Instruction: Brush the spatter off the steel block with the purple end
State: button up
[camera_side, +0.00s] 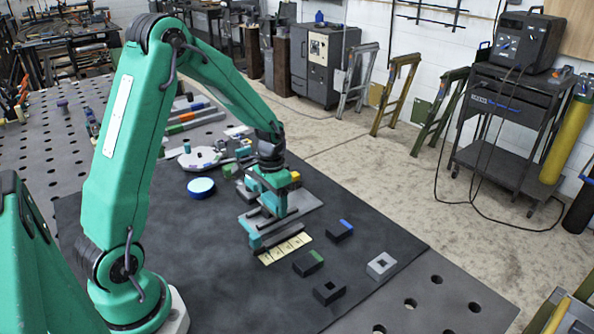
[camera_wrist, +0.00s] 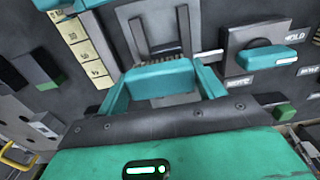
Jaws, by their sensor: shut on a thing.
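My gripper (camera_side: 268,212) is low over the dark mat, at the grey plate beside the pale yellow scale. In the wrist view, its teal fingers close around a teal bar (camera_wrist: 160,78) that stands in front of a grey slotted frame. A light grey block with a dark square hole (camera_side: 381,265), which looks like the steel block, sits on the mat to the right of my gripper. It also seems to show at the left of the wrist view (camera_wrist: 45,124). I cannot make out spatter on it. A small purple-topped piece (camera_side: 62,104) stands far left.
The yellow numbered scale (camera_side: 285,248) lies beside the plate (camera_side: 300,203). Black blocks with green (camera_side: 308,263) and blue (camera_side: 340,231) ends and a dark holed block (camera_side: 329,291) stand nearby. A teal knob (camera_wrist: 268,58) is marked HOLD.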

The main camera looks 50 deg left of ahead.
jog(key=shift+a, duration=2)
jog(key=shift+d, duration=2.95)
jog(key=shift+a+r, duration=0.15)
jog(key=shift+r, duration=3.95)
jog(key=shift+s, duration=0.1)
